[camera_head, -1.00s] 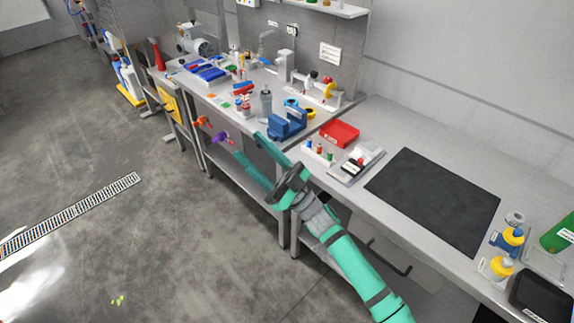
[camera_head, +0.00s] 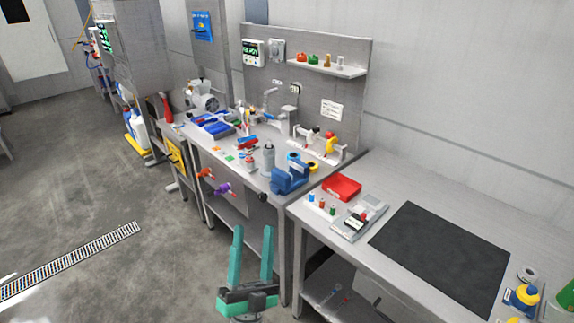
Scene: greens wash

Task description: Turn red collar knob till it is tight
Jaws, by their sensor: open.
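An orange-red knob (camera_head: 205,172) sticks out from the front edge of the sink bench (camera_head: 235,181). A purple knob (camera_head: 222,188) is just right of it, and a dark round knob (camera_head: 262,196) is further right. I cannot tell for sure which part is the red collar knob; a small red-and-white fitting (camera_head: 249,162) also stands on the bench. My gripper (camera_head: 252,230) is open and empty, its two teal fingers upward in the picture, in front of the bench and apart from the knobs.
A blue vise-like block (camera_head: 290,178) sits at the bench corner near a grey cylinder (camera_head: 268,158). A red tray (camera_head: 342,187) and a black mat (camera_head: 438,258) lie on the right bench. A yellow panel (camera_head: 174,153) hangs at the left. Open floor lies left of the benches.

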